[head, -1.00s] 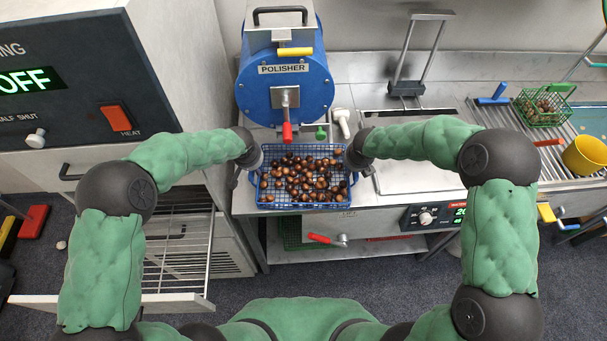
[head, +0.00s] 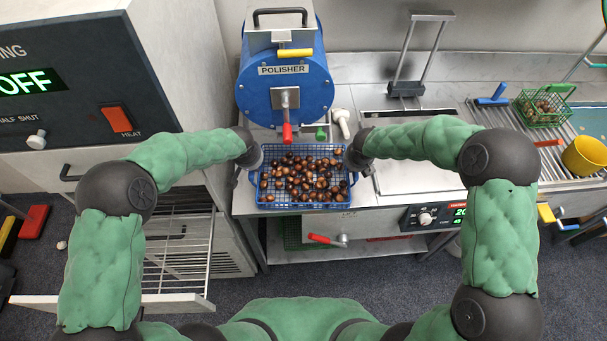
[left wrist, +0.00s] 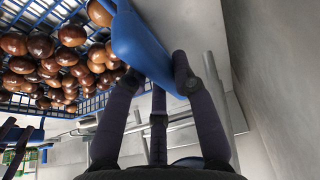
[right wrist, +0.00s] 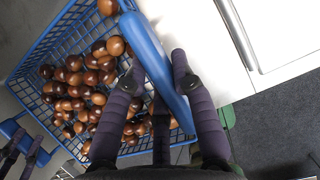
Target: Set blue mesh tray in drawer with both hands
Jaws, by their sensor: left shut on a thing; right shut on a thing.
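The blue mesh tray (head: 304,206) holds many brown chestnuts and sits level below the polisher, at the front edge of the steel counter. My left gripper (head: 250,172) is shut on the tray's left handle; the left wrist view shows the fingers on the blue handle (left wrist: 140,45). My right gripper (head: 354,172) is shut on the right handle, and the blue handle (right wrist: 158,65) shows between the fingers in the right wrist view. The open drawer (head: 180,270), with a wire rack base, is pulled out at lower left, partly hidden behind my left arm. No chestnuts show in it.
The blue polisher (head: 284,85) stands right behind the tray. An oven front with an orange switch (head: 115,118) is above the drawer. A red-handled valve (head: 325,239) sticks out below the counter. A green basket (head: 543,106) and yellow cup (head: 585,155) are far right.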

